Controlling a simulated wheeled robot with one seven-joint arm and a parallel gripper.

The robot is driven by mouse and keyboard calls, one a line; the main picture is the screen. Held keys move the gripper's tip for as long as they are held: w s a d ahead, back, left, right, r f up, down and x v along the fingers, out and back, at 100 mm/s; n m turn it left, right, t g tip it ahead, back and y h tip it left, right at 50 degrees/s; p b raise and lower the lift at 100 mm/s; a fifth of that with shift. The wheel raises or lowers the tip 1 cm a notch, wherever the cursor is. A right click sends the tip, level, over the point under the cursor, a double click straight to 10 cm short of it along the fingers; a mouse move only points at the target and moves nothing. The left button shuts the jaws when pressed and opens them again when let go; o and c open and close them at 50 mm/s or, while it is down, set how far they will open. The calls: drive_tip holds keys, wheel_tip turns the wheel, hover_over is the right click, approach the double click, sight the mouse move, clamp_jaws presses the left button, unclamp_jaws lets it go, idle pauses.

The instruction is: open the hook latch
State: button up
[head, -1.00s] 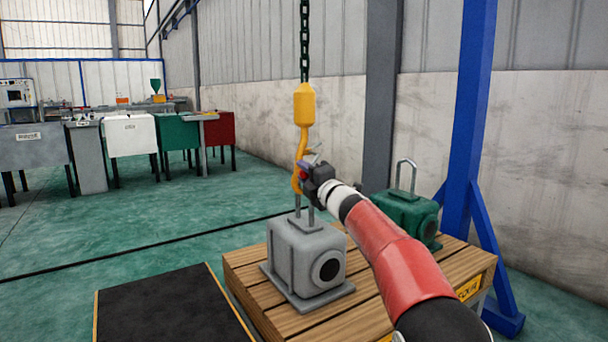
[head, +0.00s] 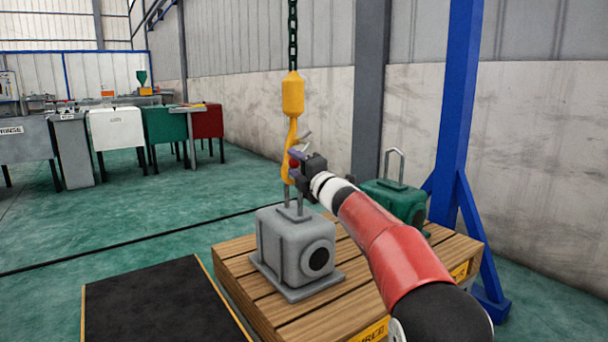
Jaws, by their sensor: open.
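The yellow hoist hook (head: 291,138) hangs from a dark chain (head: 292,38) above the grey housing (head: 297,248). The housing stands on the wooden pallet, and its metal lifting loop (head: 298,198) rises to the hook's lower end. The small grey latch (head: 304,136) sticks out at the right of the hook's throat. My gripper (head: 297,160) is open, close beside the hook and just below the latch. A small red part (head: 293,163) shows between the jaws. I cannot tell whether the jaws touch the hook or whether the loop sits inside it.
A green housing (head: 398,198) with a metal loop stands at the pallet's (head: 233,264) back right, behind my arm. A blue post (head: 456,110) rises at the right. A black mat (head: 150,305) lies at the left. Coloured bins (head: 117,130) stand far back.

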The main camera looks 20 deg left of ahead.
drive_tip(key=b+v, duration=0.1)
drive_tip(key=v, duration=0.5)
drive_tip(key=s+d+r+m+t+h, duration=0.1)
drive_tip(key=s+d+m+t+h, duration=0.25)
drive_tip(key=d+m+h, duration=0.95)
drive_tip(key=s+d+f+m+g, duration=0.1)
drive_tip(key=s+d+f+m, duration=0.1)
drive_tip(key=s+d, duration=0.3)
drive_tip(key=s+d+f+m+g, duration=0.1)
drive_tip(key=s+d+f+m, duration=0.15)
drive_tip(key=d, duration=0.55)
drive_tip(key=s+d+f+m+g+h, duration=0.1)
drive_tip(key=s+d+f+m+g, duration=0.4)
drive_tip(key=s, duration=0.6)
drive_tip(key=s+f+m+g+h, duration=0.1)
drive_tip(key=s+f+m, duration=0.2)
drive_tip(key=s+f, duration=0.6)
drive_tip(key=s+d+f+m+g+h, duration=0.1)
drive_tip(key=s+d+f+m+g, duration=0.3)
drive_tip(key=s, duration=0.8)
wheel_tip(320, 180, up, 11)
drive_tip(key=a+p, duration=0.1)
drive_tip(key=p, duration=1.1)
drive_tip(key=shift+m+t, duration=0.35)
drive_tip(key=shift+t, duration=0.1)
